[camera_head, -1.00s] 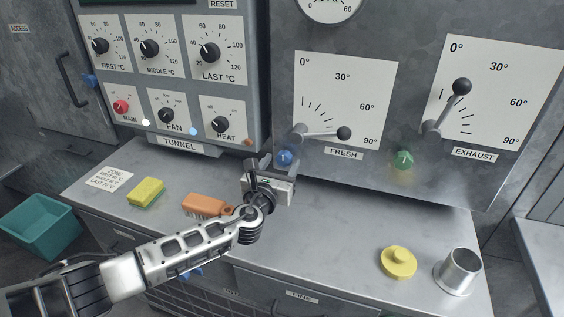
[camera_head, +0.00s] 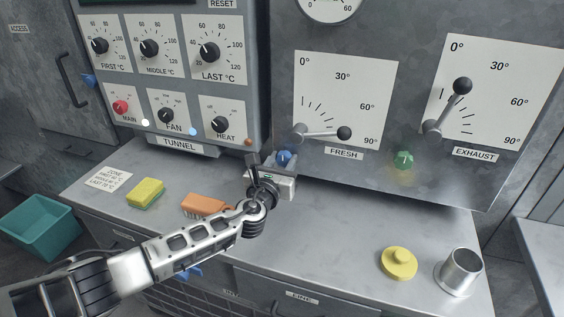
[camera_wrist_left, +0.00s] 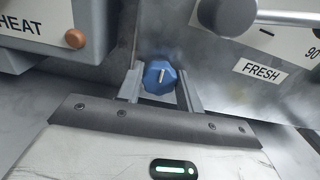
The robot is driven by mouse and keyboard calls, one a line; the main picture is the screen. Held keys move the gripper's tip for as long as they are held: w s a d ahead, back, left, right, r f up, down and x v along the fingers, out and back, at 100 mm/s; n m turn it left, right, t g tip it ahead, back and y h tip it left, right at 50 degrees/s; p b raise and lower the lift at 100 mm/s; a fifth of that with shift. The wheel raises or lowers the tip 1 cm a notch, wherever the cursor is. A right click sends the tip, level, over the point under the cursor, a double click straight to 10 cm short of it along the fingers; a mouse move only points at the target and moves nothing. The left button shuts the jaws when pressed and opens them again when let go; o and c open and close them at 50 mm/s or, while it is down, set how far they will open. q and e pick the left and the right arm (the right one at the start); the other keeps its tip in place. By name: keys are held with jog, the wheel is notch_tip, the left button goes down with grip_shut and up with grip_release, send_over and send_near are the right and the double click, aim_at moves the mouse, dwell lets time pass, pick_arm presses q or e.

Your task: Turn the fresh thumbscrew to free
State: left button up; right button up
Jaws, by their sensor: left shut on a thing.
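The fresh thumbscrew is a blue faceted knob (camera_head: 284,158) on the panel, left of the FRESH label and below the lever's pivot. In the left wrist view the blue knob (camera_wrist_left: 160,76) sits between my two fingers, with a pale line on its face. My left gripper (camera_head: 283,163) is shut on it; the wrist view shows a finger on each side (camera_wrist_left: 160,88). My right gripper is not in view.
The tunnel control panel (camera_head: 165,75) is close to the left. On the counter are a yellow sponge (camera_head: 146,192), an orange brush (camera_head: 203,205), a yellow lid (camera_head: 399,262) and a metal cup (camera_head: 459,271).

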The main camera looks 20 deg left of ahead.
pick_arm(q)
jog(key=n+b, duration=0.1)
jog(key=n, duration=0.2)
jog(key=shift+f+n+b, duration=0.2)
jog(key=shift+n+b, duration=0.1)
jog(key=shift+b, duration=0.1)
jog(key=n+b, duration=0.1)
jog(key=n, duration=0.3)
jog(key=shift+a+b, duration=0.1)
jog(key=shift+b, duration=0.25)
jog(key=n, duration=0.3)
jog(key=shift+b, duration=0.35)
jog(key=n, duration=0.2)
jog(key=shift+n+b, duration=0.3)
jog(key=shift+n, duration=0.1)
jog(key=n, duration=0.3)
jog(key=shift+f, duration=0.1)
jog(key=shift+n, duration=0.5)
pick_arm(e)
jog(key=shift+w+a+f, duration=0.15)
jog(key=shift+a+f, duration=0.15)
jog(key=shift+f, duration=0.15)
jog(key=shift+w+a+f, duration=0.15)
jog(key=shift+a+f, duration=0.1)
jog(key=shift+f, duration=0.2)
pick_arm(q)
jog(key=shift+b, duration=0.3)
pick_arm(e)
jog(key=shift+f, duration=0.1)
